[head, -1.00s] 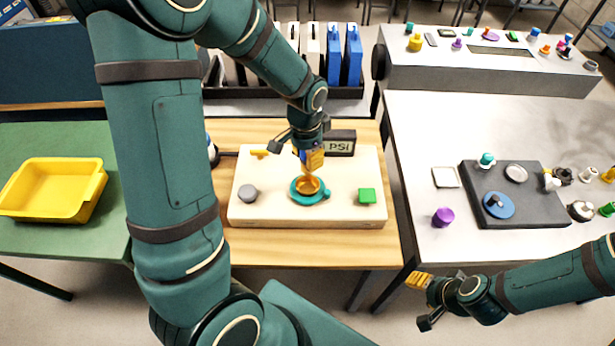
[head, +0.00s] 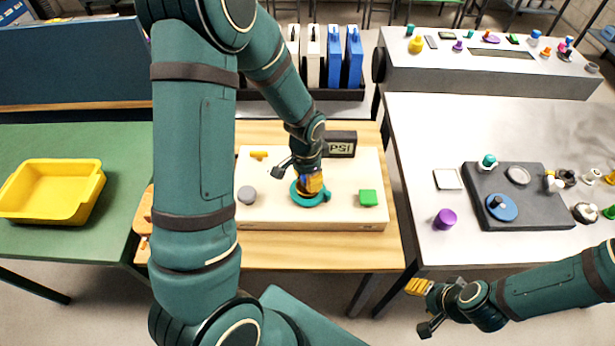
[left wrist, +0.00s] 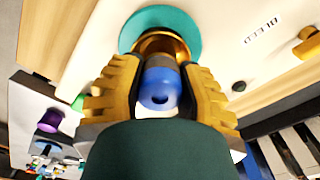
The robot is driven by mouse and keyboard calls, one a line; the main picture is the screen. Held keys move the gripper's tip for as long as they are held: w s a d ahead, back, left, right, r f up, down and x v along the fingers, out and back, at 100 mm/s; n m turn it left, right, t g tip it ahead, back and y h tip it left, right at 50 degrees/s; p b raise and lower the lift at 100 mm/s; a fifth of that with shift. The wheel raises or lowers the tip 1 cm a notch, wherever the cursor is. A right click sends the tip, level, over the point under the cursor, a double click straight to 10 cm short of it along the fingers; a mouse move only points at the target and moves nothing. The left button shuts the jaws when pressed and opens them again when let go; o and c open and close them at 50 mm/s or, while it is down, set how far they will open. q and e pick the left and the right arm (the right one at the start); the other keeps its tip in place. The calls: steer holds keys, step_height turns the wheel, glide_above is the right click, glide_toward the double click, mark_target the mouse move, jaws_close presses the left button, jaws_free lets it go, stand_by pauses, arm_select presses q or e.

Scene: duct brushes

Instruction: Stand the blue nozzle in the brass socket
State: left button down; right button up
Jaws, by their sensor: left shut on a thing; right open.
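The blue nozzle (left wrist: 160,85) is held between the yellow fingers of my left gripper (left wrist: 160,92) in the left wrist view. The brass socket (left wrist: 160,40), with a teal ring (left wrist: 165,17) around it, is just beyond the nozzle's far end. I cannot tell whether that end is inside the socket. In the head view my left gripper (head: 311,183) is low at the socket and hides most of it and the nozzle; the teal ring (head: 299,199) shows around it. My right gripper (head: 425,308) is open and empty in front of the steel table.
The socket is on a pale board (head: 290,224) with a grey knob (head: 247,195), a green block (head: 368,198) and a PSI display (head: 341,145). A yellow bin (head: 50,190) stands left. A dark tray (head: 520,215) with parts lies right, beside a purple knob (head: 445,218).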

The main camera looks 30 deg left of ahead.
arm_select(q)
steer(key=shift+f, duration=0.25)
steer(key=c, duration=0.7)
jaws_free()
steer(key=shift+r, duration=0.3)
step_height(320, 180, up, 12)
steer(key=p, duration=0.2)
steer(key=shift+s, duration=0.2)
steer(key=shift+a, duration=0.1)
